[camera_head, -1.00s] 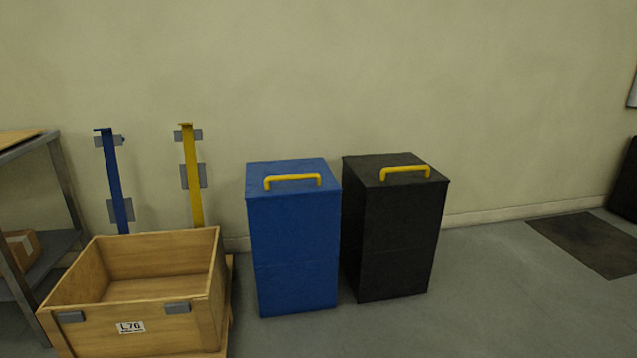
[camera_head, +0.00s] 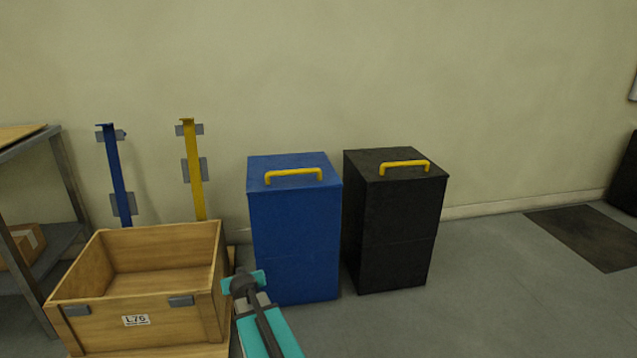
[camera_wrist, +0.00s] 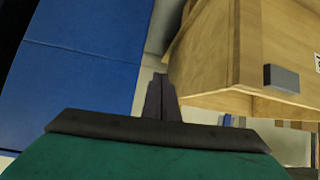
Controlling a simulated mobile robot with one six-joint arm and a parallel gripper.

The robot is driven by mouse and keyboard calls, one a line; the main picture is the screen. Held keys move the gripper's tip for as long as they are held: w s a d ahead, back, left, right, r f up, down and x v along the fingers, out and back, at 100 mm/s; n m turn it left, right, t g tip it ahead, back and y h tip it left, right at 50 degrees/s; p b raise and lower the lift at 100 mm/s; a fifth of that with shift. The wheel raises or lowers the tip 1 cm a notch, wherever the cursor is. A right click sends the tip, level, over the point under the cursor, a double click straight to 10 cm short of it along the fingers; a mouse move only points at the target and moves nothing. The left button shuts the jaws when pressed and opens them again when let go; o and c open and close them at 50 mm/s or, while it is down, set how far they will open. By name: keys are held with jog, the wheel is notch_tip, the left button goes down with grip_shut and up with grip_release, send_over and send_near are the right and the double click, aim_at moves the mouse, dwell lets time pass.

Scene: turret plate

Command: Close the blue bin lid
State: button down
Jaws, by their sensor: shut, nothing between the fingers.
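The blue bin (camera_head: 295,240) stands upright on the floor near the wall. Its blue lid (camera_head: 265,165) lies flat on top, with no gap visible along its edge. A yellow handle (camera_head: 293,175) sits on the lid. In the wrist view, the blue bin (camera_wrist: 75,75) fills the left side. My gripper (camera_wrist: 162,90) shows there with its dark fingers together and empty, apart from the bin. In the head view, my arm is low in front of the blue bin, beside the crate and below the lid; the fingertips are hard to make out there.
A wooden crate (camera_head: 95,320) stands left of the blue bin; it also shows in the wrist view (camera_wrist: 205,65). A black bin (camera_head: 395,230) with a yellow handle stands close on the right. A shelf (camera_head: 65,175) is at far left. Floor at right is open.

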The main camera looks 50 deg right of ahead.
aim_at(320, 180)
jog(key=s+d+r+m+t+h, duration=0.1)
jog(key=s+d+r+t+h, duration=0.1)
jog(key=d+r, duration=0.6)
jog(key=s+d+r+m+t+h, duration=0.1)
jog(key=d+r+h, duration=0.1)
jog(key=d+r, duration=0.6)
jog(key=s+d+r+t+h, duration=0.3)
jog(key=s+d+r+t, duration=0.1)
jog(key=s+d+r, duration=0.5)
jog(key=d+r, duration=0.2)
jog(key=d, duration=0.1)
jog(key=shift+d+r, duration=0.15)
jog(key=shift+d, duration=0.25)
jog(key=shift+b+x, duration=1.7)
jog(key=shift+x, duration=3.35)
jog(key=shift+s+a+f+b, duration=0.1)
jog(key=shift+s+f+b, duration=0.05)
jog(key=shift+f+b, duration=0.7)
jog(key=shift+s+a+f+b, duration=0.1)
jog(key=shift+f+b, duration=0.4)
jog(key=shift+f, duration=0.55)
